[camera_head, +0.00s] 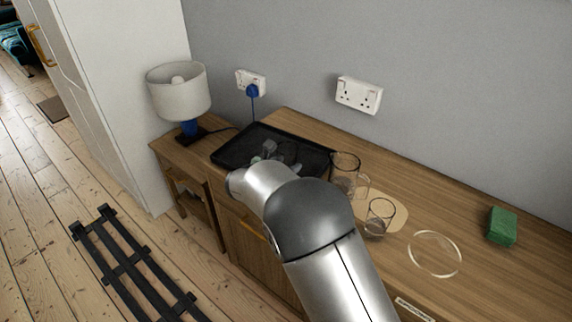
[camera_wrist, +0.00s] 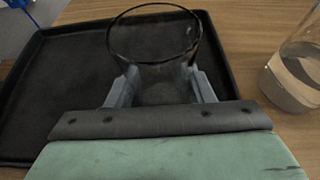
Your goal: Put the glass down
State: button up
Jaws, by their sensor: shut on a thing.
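In the wrist view, a clear drinking glass (camera_wrist: 155,50) stands upright between the two fingers of my gripper (camera_wrist: 162,88). The fingers are shut on its sides. The glass is over the black tray (camera_wrist: 40,80); I cannot tell whether its base touches the tray. In the head view, the black tray (camera_head: 232,150) lies at the left end of the wooden sideboard. My gripper (camera_head: 270,150) is over the tray there, mostly hidden behind my arm, and the held glass is hard to make out.
A glass jug (camera_head: 345,170) stands just right of the tray; a glass vessel shows in the wrist view (camera_wrist: 295,75). A small glass (camera_head: 379,218) sits on a wooden board (camera_head: 398,215). A clear round dish (camera_head: 435,254) and green sponge (camera_head: 501,226) lie right. A lamp (camera_head: 180,95) stands left.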

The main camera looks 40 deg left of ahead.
jog(key=shift+f, duration=0.2)
jog(key=o, duration=1.2)
jog(key=shift+r, duration=0.1)
jog(key=shift+r, duration=0.2)
jog(key=v, duration=1.2)
jog(key=shift+f+b, duration=0.1)
jog(key=shift+b, duration=0.3)
